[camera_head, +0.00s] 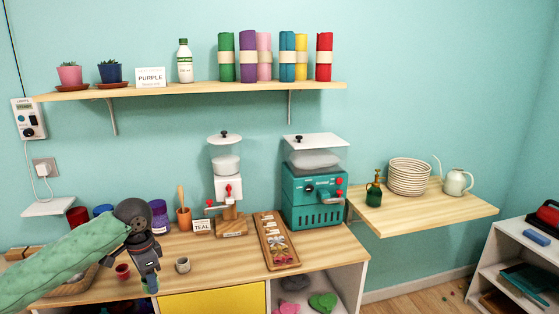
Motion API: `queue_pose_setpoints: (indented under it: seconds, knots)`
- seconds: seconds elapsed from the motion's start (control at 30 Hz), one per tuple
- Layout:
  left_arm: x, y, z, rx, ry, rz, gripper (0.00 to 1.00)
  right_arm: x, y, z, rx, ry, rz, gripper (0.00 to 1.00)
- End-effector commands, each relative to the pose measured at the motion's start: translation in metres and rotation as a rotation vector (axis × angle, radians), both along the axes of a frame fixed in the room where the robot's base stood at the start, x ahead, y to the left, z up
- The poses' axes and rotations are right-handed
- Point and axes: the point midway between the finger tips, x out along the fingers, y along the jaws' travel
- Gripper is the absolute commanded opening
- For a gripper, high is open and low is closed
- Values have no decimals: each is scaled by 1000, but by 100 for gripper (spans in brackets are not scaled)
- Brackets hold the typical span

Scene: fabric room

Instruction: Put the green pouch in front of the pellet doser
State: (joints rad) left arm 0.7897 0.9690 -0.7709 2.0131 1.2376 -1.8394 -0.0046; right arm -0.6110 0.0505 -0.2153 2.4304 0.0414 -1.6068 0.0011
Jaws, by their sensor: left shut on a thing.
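My left gripper (149,280) points down over the front left of the wooden counter. It is shut on a small blue-green thing (151,288), mostly hidden by the fingers; I cannot tell its shape or whether it is the green pouch. A white machine with a clear hopper and red knobs (228,187) stands on a wooden base at the back of the counter. A teal machine with a clear hopper (313,195) stands to its right. I cannot tell for sure which is the pellet doser. My right gripper is not in view.
A wooden tray of small colourful items (275,240) lies before the machines. A TEAL card (202,226), a pot with a wooden tool (183,218) and a small grey cup (182,265) stand nearby. Green (322,301) and pink lumps lie in the open compartment below.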

Motion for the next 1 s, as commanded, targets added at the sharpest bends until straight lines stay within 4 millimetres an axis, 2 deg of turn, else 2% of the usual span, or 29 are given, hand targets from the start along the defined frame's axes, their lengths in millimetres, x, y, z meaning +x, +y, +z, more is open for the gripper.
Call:
queue_pose_setpoints:
  seconds: [0.27,0.57,0.73,0.8,1.0]
  knots:
    - [4,-2,-1,0,0,393,16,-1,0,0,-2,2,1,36]
    - [4,-23,-15,1,2,751,16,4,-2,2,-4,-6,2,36]
    - [-1,-44,-33,1,3,885,16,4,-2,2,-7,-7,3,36]
    - [-6,-60,-47,0,5,915,16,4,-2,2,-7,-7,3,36]
    - [-27,-101,-83,-1,5,869,16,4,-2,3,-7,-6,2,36]
